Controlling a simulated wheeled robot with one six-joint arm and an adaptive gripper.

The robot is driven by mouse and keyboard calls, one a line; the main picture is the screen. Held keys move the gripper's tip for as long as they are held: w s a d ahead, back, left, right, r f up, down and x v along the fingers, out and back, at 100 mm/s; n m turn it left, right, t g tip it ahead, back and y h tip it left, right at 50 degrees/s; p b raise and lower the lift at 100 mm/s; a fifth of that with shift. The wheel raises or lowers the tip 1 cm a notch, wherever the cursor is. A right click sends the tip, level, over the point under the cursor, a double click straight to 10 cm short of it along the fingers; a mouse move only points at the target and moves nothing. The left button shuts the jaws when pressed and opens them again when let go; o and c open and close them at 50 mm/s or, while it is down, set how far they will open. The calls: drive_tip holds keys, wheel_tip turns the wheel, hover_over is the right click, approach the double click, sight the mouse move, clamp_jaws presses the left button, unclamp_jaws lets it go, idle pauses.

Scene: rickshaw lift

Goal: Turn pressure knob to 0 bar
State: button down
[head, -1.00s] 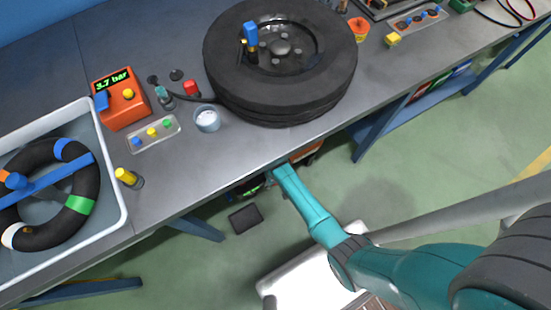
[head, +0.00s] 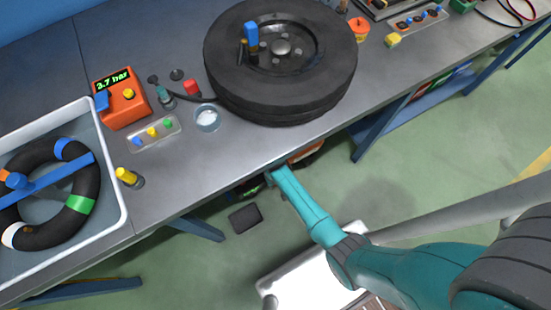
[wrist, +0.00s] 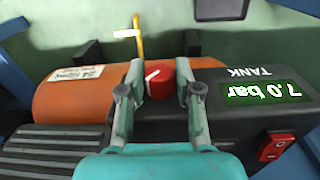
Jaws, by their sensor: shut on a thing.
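The red pressure knob (wrist: 159,82) with a white pointer line sits on the black tank unit (wrist: 240,125) in the wrist view. My gripper (wrist: 158,88) is shut on the knob, one finger on each side. The white pointer line tilts toward the upper right. A green display (wrist: 265,91) beside the word TANK reads 7.0 bar. In the head view my gripper's fingers are hidden below the workbench edge, and the knob is out of sight there.
An orange cylinder (wrist: 75,95) and a yellow lever (wrist: 137,35) are left of the knob. A red switch (wrist: 275,146) is at right.

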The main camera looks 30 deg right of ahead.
drive_tip(key=h, duration=0.4)
drive_tip(key=shift+a, duration=0.35)
drive_tip(key=shift+f+h, duration=0.15)
drive_tip(key=shift+h, duration=1.45)
drive_tip(key=c, duration=0.8)
unclamp_jaws()
drive_tip(key=shift+a, duration=0.1)
drive_tip(key=v, duration=1.2)
drive_tip(key=shift+f, duration=0.15)
